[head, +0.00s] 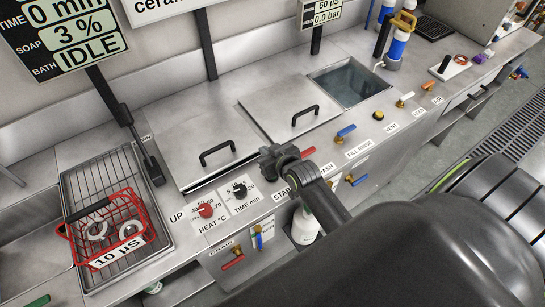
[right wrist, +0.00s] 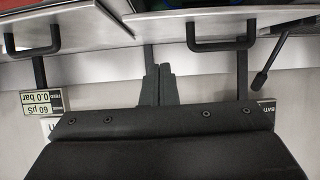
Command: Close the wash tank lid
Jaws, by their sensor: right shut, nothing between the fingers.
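Two grey metal lids with black bar handles lie side by side on the bench in the head view. The left lid (head: 205,118) has its handle (head: 217,153) near the front, and a dark gap shows under its front edge. The right lid (head: 292,98) lies beside it, next to an open tank with water (head: 352,82). I cannot read for certain which lid is the wash tank's. My right gripper (head: 275,162) is shut and empty, at the front edge between the two lids. The right wrist view shows the shut fingertips (right wrist: 156,84) between two handles. My left gripper is out of view.
A front panel holds the red heat knob (head: 206,210) and black time knob (head: 240,189). Coloured valve levers line the front edge. A white bottle (head: 304,228) stands below my right arm.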

